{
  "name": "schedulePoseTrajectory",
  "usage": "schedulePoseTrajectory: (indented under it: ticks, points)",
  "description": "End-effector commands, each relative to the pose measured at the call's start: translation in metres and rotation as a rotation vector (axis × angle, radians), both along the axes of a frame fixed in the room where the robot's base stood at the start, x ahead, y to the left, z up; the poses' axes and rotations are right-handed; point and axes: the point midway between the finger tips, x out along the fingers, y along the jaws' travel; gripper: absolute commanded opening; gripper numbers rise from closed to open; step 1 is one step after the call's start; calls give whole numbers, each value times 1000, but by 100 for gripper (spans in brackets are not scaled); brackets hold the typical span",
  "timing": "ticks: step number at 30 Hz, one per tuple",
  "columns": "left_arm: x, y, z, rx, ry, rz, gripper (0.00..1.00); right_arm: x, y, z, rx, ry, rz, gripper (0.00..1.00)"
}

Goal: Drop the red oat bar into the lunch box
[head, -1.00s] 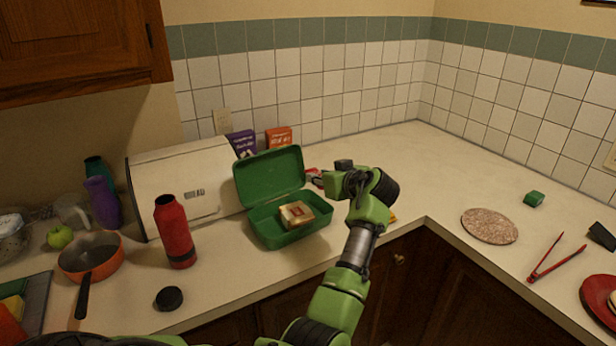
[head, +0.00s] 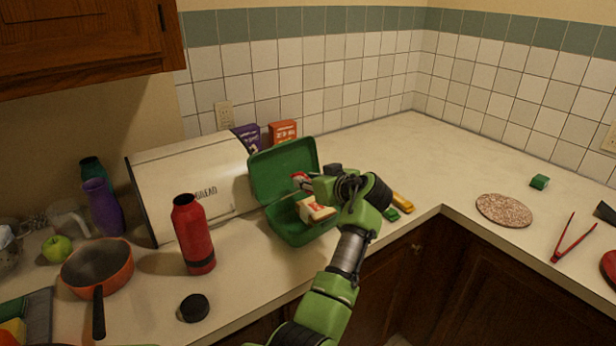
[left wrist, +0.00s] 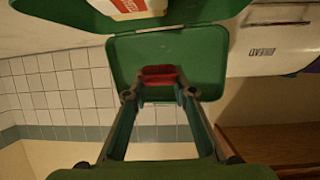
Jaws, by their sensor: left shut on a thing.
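The green lunch box (head: 273,222) stands open on the counter, its lid (head: 282,165) raised at the back. A pale sandwich-like item with a red label (head: 315,209) sits inside it; it also shows in the left wrist view (left wrist: 128,8). My left gripper (head: 308,182) is over the right part of the box, in front of the lid. It is shut on the red oat bar (left wrist: 159,74), seen between the fingertips in the left wrist view against the green lid. In the head view only a bit of red (head: 299,176) shows at the fingertips. My right gripper is out of view.
A red bottle (head: 193,236) and a black cap (head: 194,308) stand left of the box, with the bread bin (head: 190,190) behind. Yellow (head: 403,201) and green (head: 391,214) bars lie right of my wrist. The back right counter is mostly clear.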

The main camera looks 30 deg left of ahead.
Motion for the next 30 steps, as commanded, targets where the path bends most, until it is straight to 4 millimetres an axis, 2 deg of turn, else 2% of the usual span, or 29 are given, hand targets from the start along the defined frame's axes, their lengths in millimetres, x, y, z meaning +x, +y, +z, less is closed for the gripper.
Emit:
schedulePoseTrajectory:
  ticks: [1, 3, 12, 13, 15, 22, 25, 30]
  points:
    - [0, 0, -8, 1, 0, 0, 6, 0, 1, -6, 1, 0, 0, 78]
    - [0, 0, -12, 1, 0, -1, 6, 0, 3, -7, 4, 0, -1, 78]
    - [0, 0, -13, 1, 0, 0, 6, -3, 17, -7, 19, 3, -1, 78]
    - [0, 0, -13, 1, 0, 0, 32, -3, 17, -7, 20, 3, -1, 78]
    - [0, 0, -13, 1, 0, 0, 44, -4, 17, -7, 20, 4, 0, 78]
    - [0, 0, -13, 0, 1, 0, 44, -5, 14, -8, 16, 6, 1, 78]
    - [0, -1, -13, 0, 0, -1, 44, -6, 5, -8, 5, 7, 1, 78]
    - [-7, -18, -5, -1, -2, -2, 44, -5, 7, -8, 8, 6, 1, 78]
